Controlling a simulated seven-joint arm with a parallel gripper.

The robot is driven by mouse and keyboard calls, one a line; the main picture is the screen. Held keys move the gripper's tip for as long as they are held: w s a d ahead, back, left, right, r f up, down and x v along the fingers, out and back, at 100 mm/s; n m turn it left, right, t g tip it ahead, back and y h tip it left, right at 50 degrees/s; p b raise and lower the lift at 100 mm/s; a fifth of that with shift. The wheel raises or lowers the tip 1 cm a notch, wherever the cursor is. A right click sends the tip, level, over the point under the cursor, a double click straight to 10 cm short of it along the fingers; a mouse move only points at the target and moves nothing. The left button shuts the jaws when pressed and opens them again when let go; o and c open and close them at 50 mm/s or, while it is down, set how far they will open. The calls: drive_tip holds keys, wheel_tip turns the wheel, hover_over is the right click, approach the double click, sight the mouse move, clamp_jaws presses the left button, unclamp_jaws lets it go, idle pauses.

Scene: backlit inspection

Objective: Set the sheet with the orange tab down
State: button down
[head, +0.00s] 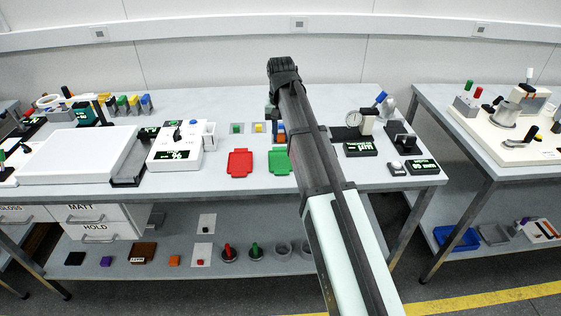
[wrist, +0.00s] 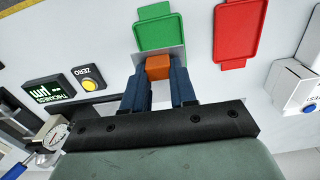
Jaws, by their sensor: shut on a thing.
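My gripper (wrist: 159,76) has two blue fingers shut on the orange tab (wrist: 158,66) in the wrist view. A thin pale grey sheet (wrist: 177,54) shows behind the tab, mostly hidden by the tab and fingers. Its far edge lies close to, or overlaps in the picture, the near end of the green tray (wrist: 155,28). I cannot tell whether the sheet touches the table. In the head view my arm hides most of the gripper; a bit of blue and orange shows beside the arm, behind the green tray (head: 279,161).
A red tray (head: 240,162) lies left of the green one. Grey sheets with a green tab (head: 237,128) and a yellow tab (head: 258,128) lie behind the trays. A white percent meter (head: 180,145) stands left; a thickness gauge (head: 360,135) stands right.

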sight(281, 164)
drive_tip(key=shift+f, duration=5)
drive_tip(key=c, duration=0.9)
unclamp_jaws()
drive_tip(key=shift+f, duration=0.1)
wheel_tip(281, 164, up, 12)
drive_tip(key=shift+r, duration=0.15)
